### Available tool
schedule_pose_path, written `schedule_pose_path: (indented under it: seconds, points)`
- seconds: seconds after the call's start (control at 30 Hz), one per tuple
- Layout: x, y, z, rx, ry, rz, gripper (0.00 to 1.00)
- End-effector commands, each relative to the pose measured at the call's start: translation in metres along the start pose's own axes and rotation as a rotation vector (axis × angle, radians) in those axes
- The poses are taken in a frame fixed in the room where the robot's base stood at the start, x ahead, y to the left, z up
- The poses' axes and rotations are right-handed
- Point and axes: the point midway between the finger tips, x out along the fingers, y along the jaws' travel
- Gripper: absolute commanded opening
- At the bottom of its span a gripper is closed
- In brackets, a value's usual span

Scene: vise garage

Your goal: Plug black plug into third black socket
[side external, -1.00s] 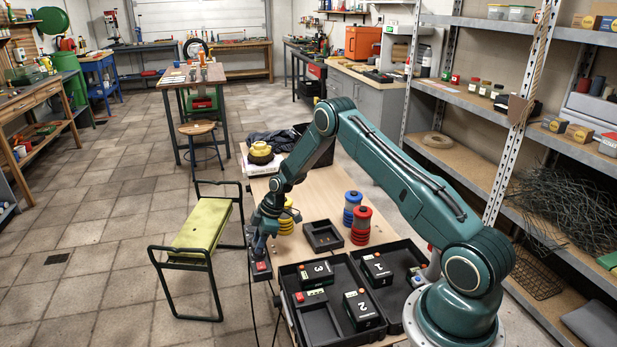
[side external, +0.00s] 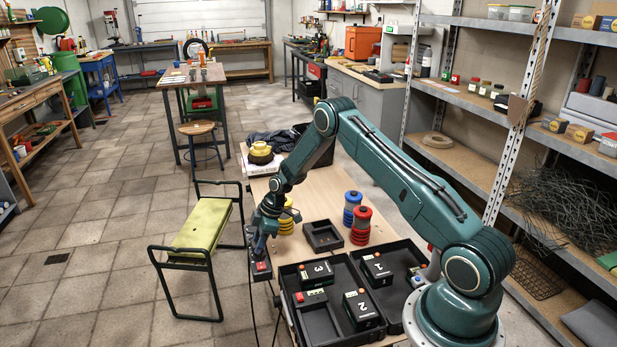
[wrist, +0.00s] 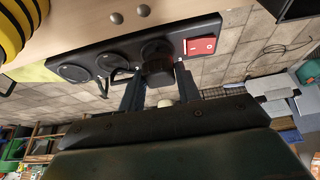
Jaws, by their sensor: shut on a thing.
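My gripper (wrist: 160,88) is shut on a dark plug (wrist: 159,73) in the wrist view. The plug is at the round socket (wrist: 157,48) closest to the red switch of a black power strip (wrist: 192,27). It covers part of that socket; I cannot tell how deep it sits. Two other round sockets, a middle one (wrist: 112,61) and a far-left one (wrist: 75,68), show no plug. In the side view my gripper (side external: 265,238) is low over the strip (side external: 262,259) at the table's left edge, and hides the plug.
Black trays (side external: 337,339) at the front hold numbered boxes, among them box 3 (side external: 316,272) and box 2 (side external: 361,309). A small empty tray (side external: 323,236), a red spool (side external: 361,226) and a blue spool (side external: 352,208) stand behind. A yellow-topped bench (side external: 206,228) stands left of the table.

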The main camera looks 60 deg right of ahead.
Motion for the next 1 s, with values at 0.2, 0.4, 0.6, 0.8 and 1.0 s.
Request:
schedule_pose_path:
  seconds: [0.2,0.4,0.6,0.8,1.0]
  points:
    - [0.000,0.000,0.000,0.000,0.000,0.000,0.13]
    - [0.002,0.000,0.001,0.000,0.000,0.000,0.13]
    - [0.005,0.000,0.002,0.000,0.000,0.001,0.13]
    - [0.008,0.000,0.003,0.000,0.000,0.001,0.13]
    - [0.010,0.000,0.004,0.000,0.000,0.000,0.13]
